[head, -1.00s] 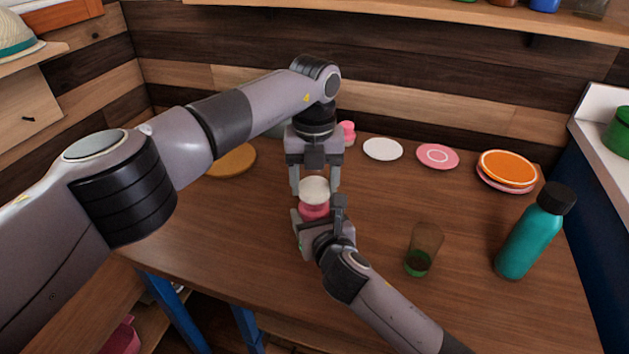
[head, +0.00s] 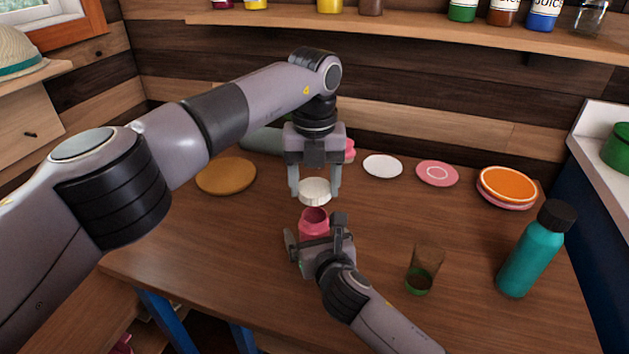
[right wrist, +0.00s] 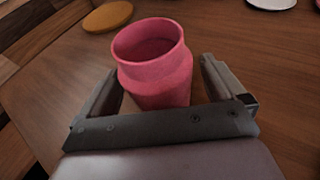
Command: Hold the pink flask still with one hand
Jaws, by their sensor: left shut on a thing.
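The pink flask (head: 314,224) stands open-mouthed near the middle of the table; it also shows in the right wrist view (right wrist: 155,65). My right gripper (head: 314,232) has a finger on each side of it. In the right wrist view a narrow strip of table shows between the flask and the fingers (right wrist: 158,90), so the jaws look open around it. My left gripper (head: 315,190) points down above the flask, shut on a white lid (head: 315,193). The lid is apart from the flask's mouth. The flask's lower part is hidden by my right gripper.
A dark green-bottomed glass (head: 424,270) and a teal bottle (head: 533,250) stand to the right. Plates lie at the back: white (head: 382,166), pink (head: 437,173), orange (head: 508,184). A round wooden board (head: 226,176) is at the left. The front left table is clear.

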